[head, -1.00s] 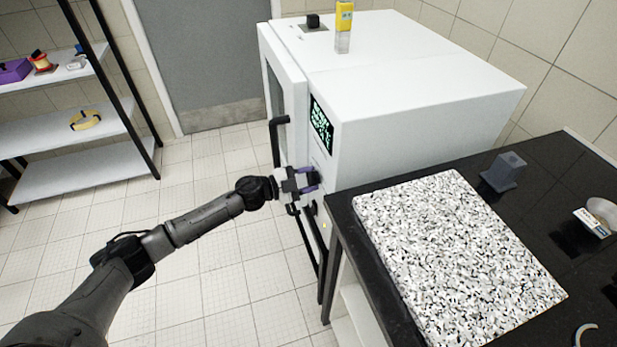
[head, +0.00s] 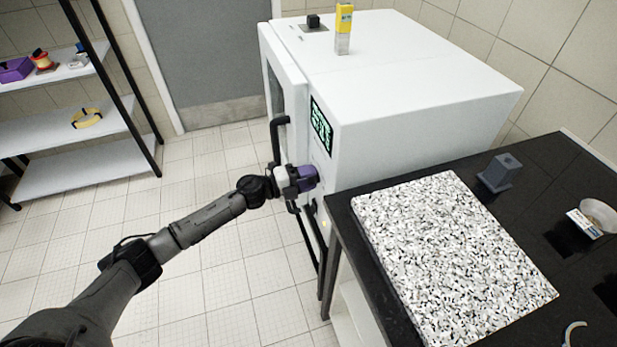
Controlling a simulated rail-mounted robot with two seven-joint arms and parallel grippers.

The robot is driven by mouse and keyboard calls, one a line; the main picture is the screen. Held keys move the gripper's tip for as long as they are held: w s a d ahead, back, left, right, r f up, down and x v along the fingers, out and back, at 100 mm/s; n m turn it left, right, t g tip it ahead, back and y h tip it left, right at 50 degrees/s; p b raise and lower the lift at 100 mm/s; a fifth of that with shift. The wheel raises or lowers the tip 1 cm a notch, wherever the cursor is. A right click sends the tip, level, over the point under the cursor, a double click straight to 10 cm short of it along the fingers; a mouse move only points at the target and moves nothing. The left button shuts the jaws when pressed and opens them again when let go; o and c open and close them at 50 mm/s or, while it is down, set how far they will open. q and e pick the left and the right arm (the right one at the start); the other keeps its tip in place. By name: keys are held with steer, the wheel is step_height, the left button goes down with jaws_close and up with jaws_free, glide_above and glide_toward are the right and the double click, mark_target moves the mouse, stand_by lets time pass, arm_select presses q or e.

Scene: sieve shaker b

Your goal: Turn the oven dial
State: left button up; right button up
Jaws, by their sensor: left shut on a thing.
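The white oven (head: 415,75) stands on the far side, with its door and black handle (head: 277,135) on the left and a lit green-on-black display (head: 321,127) on its front panel. My left gripper (head: 309,178) is at the front panel below the display, right of the door handle. Its purple-tipped fingers are shut on the oven dial, which they hide. The gripper looks rolled about its own axis. My right gripper is not in view.
A black bench with a speckled stone slab (head: 455,262) stands close in front of the oven at right. A grey block (head: 501,172) and a dish (head: 600,215) are on it. A yellow-topped item (head: 344,28) stands on the oven. A shelf rack (head: 75,115) is at left.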

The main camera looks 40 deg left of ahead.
arm_select(q)
steer(key=shift+m, duration=0.3)
steer(key=o, duration=0.9)
steer(key=p+v, duration=0.3)
steer(key=v, duration=1)
steer(key=shift+s+a, duration=0.15)
steer(key=shift+s, duration=0.25)
